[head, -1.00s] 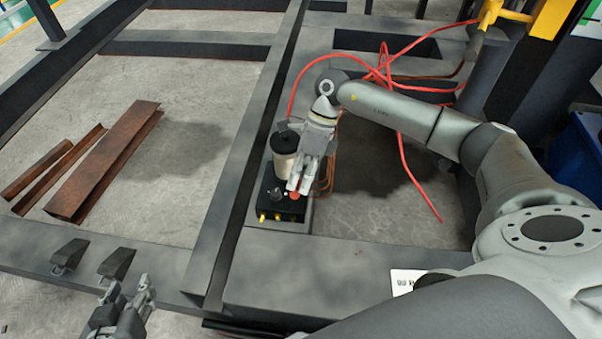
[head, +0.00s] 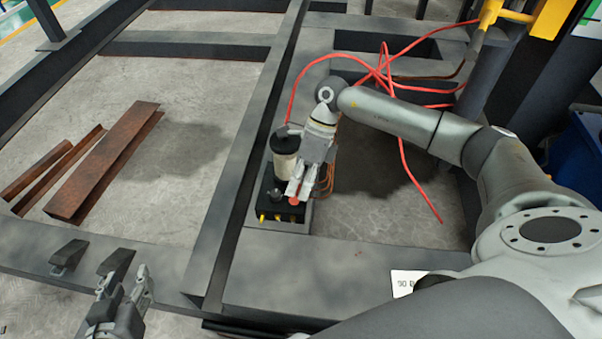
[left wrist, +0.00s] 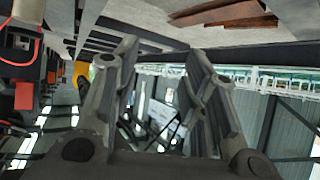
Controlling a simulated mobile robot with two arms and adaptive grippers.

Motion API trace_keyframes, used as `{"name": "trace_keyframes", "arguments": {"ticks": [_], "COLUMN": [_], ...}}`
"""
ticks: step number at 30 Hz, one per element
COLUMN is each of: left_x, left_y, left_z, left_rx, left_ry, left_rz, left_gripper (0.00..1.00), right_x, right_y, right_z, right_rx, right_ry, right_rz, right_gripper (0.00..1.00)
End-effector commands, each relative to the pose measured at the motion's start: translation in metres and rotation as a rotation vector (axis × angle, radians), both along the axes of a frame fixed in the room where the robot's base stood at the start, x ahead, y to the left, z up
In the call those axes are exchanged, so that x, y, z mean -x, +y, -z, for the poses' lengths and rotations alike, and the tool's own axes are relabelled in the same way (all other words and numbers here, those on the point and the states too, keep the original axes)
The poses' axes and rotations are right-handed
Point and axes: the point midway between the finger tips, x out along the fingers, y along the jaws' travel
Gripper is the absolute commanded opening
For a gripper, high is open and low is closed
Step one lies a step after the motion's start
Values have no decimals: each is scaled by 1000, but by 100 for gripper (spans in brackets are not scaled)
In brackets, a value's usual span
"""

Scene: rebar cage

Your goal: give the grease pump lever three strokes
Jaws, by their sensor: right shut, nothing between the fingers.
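The grease pump is a black block (head: 271,206) with a cream cylinder (head: 285,163) under a black cap and yellow fittings at its front. A red knob, which looks like the end of the pump lever (head: 294,201), shows right at the fingertips of my right gripper (head: 301,190). That gripper is shut and points down along the pump's right side. I cannot tell whether it touches the knob; the rest of the lever is hidden by the fingers. My left gripper (head: 126,283) is open and empty, low at the left, away from the pump. Its spread fingers fill the left wrist view (left wrist: 165,75).
The pump stands on a dark steel frame (head: 255,265). Red hoses (head: 403,160) loop behind and right of it, near my right arm. Rusty steel profiles (head: 105,160) lie on the floor at left.

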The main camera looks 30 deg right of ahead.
Motion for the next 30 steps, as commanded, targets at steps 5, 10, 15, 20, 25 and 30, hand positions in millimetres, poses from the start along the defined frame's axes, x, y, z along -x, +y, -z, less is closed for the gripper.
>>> {"name": "trace_keyframes", "arguments": {"ticks": [5,10,15,20,25,30], "left_x": [-4,-12,-13,-12,-16,-22], "left_y": [-1,-4,-4,-4,-6,-9], "left_z": [-3,-15,-16,-16,-21,-32], "left_rx": [7,20,22,22,30,45], "left_ry": [-32,-94,-101,-99,-137,-196], "left_rz": [0,3,5,5,7,11], "left_gripper": [40,40,40,40,40,40], "right_x": [3,6,6,6,9,11], "right_y": [2,4,4,4,6,8], "right_z": [6,12,12,12,17,22], "right_rx": [0,1,1,1,1,1], "right_ry": [2,1,1,1,1,1], "right_rz": [0,0,0,0,-1,0], "right_gripper": [0,0,0,0,0,0]}}
